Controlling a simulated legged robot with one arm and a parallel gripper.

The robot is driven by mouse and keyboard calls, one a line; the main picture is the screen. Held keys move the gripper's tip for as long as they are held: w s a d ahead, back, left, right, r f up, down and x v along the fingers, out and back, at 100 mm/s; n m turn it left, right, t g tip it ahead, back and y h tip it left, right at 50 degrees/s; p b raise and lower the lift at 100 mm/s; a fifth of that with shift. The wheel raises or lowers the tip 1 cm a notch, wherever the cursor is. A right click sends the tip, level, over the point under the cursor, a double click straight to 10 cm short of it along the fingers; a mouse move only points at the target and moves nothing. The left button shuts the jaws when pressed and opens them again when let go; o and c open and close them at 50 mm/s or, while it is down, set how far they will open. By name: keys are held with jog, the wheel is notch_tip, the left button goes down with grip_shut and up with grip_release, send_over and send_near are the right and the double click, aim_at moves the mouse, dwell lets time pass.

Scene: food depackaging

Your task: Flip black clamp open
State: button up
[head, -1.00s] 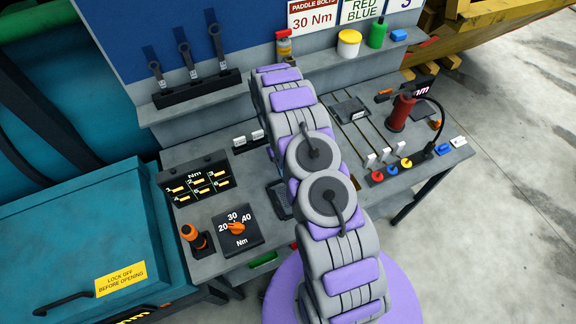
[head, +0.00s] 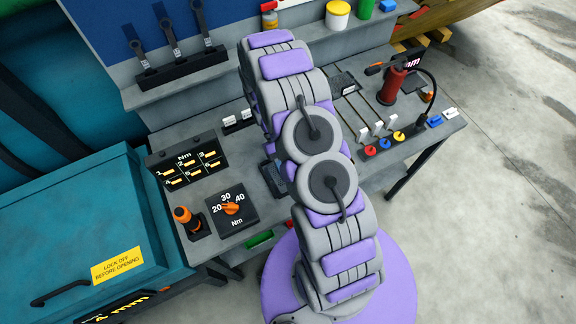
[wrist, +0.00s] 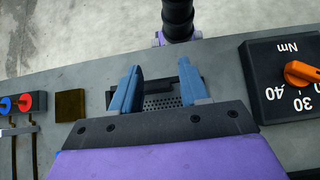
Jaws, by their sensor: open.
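In the wrist view my gripper (wrist: 160,68) has its two blue fingers spread apart with nothing held between them. Behind and between the fingers lies a dark-framed perforated plate (wrist: 166,101) on the grey bench, partly covered by the fingers and gripper body. In the head view a black frame (head: 272,178) on the bench shows beside my arm, partly hidden by it. I cannot tell for sure whether this is the black clamp, or whether it is open. My gripper is hidden behind my arm in the head view.
The torque dial (head: 231,208) with an orange knob and the orange-topped tool (head: 187,219) stand left of my arm. Coloured knobs (head: 385,142) and a red cylinder (head: 391,86) stand right. A brown square (wrist: 70,104) lies flat on the bench (wrist: 40,80).

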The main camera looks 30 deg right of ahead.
jog(key=w+d+r+t+b, duration=0.2)
jog(key=w+t+b, duration=0.2)
jog(key=w+b, duration=0.7)
jog(key=w+r+t+b, duration=0.4)
jog(key=r+t+b, duration=0.2)
jog(key=r+b, duration=0.55)
jog(key=f+b, duration=0.1)
jog(key=f, duration=0.4)
jog(key=f+b, duration=0.1)
jog(key=f, duration=0.5)
jog(key=d+f+b, duration=0.1)
jog(key=f+b, duration=0.1)
jog(key=f, duration=0.4)
jog(key=shift+w+f, duration=0.2)
jog(key=shift+c, duration=0.2)
grip_shut()
